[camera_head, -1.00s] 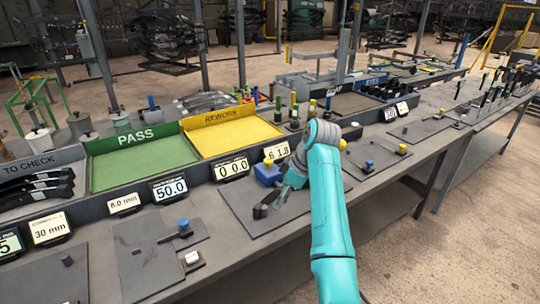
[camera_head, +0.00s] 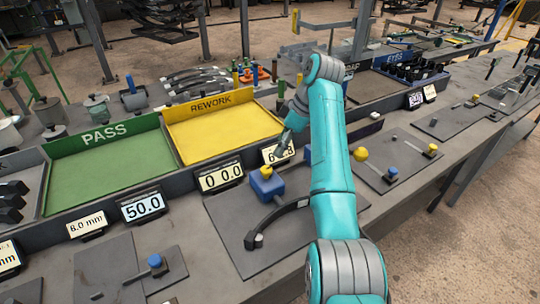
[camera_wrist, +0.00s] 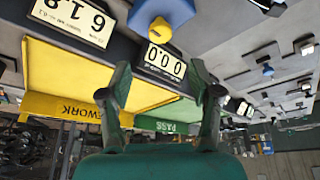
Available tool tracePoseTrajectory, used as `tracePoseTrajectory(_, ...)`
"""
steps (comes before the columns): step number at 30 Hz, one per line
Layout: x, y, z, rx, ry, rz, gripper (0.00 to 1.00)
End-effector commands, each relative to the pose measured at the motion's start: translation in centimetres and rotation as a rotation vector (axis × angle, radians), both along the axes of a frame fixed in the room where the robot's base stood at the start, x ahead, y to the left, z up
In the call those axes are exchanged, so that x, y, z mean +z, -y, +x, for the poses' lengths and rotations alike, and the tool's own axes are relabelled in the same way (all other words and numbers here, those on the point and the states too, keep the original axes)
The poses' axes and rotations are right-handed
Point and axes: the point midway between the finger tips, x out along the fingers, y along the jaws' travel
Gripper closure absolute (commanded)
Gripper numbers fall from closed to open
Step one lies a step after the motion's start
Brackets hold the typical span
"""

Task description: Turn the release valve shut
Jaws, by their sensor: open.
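A blue block (camera_head: 272,188) with a yellow knob (camera_head: 266,171) on top stands on a dark plate on the bench; I take this to be the release valve, though no label shows. In the wrist view, the blue block (camera_wrist: 172,8) and its yellow knob (camera_wrist: 160,30) are upside down at the top, beyond the fingertips. My gripper (camera_wrist: 161,68) is open with nothing between its fingers. In the head view my gripper (camera_head: 284,152) is up behind and right of the knob, apart from it as far as I can tell. My arm hides part of the plate.
A dark curved leaf (camera_head: 280,218) lies in front of the block. Displays reading 0 0.0 (camera_head: 221,179) and 50.0 (camera_head: 142,206) stand behind and left. The yellow REWORK tray (camera_head: 215,132) and green PASS tray (camera_head: 100,170) lie beyond. Another yellow knob (camera_head: 361,154) stands right of my arm.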

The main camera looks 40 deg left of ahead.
Motion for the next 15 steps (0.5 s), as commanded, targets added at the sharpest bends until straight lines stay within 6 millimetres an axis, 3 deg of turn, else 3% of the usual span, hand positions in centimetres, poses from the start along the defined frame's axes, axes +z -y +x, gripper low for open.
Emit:
tracePoseTrajectory(5, -1.5, -0.5, -0.3, 0.001, -0.001, -0.002, 0.37)
tracePoseTrajectory(15, -7.0, -2.6, -1.2, 0.0, -0.003, -0.001, 0.37)
